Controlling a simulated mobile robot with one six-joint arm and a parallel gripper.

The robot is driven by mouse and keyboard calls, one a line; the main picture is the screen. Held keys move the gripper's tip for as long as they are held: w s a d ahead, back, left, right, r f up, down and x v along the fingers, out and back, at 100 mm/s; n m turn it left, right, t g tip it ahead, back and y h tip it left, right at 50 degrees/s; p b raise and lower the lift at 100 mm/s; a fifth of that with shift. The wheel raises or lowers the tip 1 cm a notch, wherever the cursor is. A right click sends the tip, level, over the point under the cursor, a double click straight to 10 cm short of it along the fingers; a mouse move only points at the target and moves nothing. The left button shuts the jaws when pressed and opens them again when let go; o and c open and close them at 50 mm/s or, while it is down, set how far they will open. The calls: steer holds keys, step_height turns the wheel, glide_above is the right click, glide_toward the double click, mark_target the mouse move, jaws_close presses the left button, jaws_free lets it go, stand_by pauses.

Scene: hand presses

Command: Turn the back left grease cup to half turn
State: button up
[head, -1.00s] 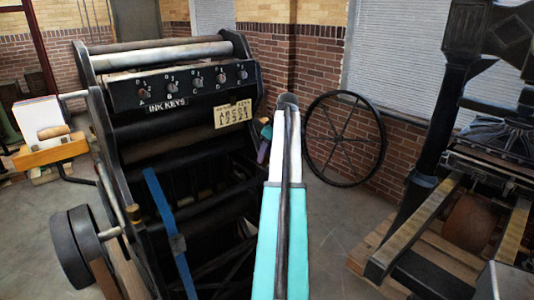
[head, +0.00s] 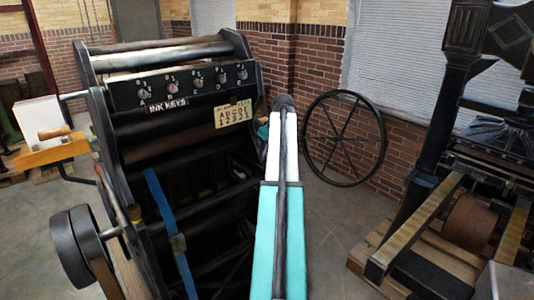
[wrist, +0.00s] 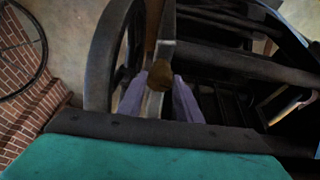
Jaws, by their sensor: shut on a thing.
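In the wrist view, a round brass grease cup (wrist: 158,76) sits on a grey metal rail of the press. The purple fingers of my gripper (wrist: 160,88) are on either side of it and are shut on it. Any turn mark on the cup is too small to read. In the head view, my arm reaches to the far right side of the black press (head: 175,140); the gripper is mostly hidden there, and so is the held cup. Another small brass cup (head: 134,213) shows on the near left side of the press.
In the wrist view, a dark wheel (wrist: 104,60) stands close left of the fingers, and dark rollers (wrist: 240,68) lie to the right. In the head view, a spoked wheel (head: 344,180) stands by the brick wall, and another press (head: 425,170) stands right. Floor between is clear.

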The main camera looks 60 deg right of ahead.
steer(key=shift+a+m+h, duration=0.1)
steer(key=shift+m+h, duration=0.4)
steer(key=shift+m, duration=0.7)
steer(key=shift+w, duration=0.1)
steer(key=o, duration=1)
steer(key=shift+o, duration=0.2)
steer(key=b+v, duration=0.1)
steer(key=v, duration=1.3)
steer(key=shift+w+b, duration=0.25)
steer(key=shift+b, duration=0.1)
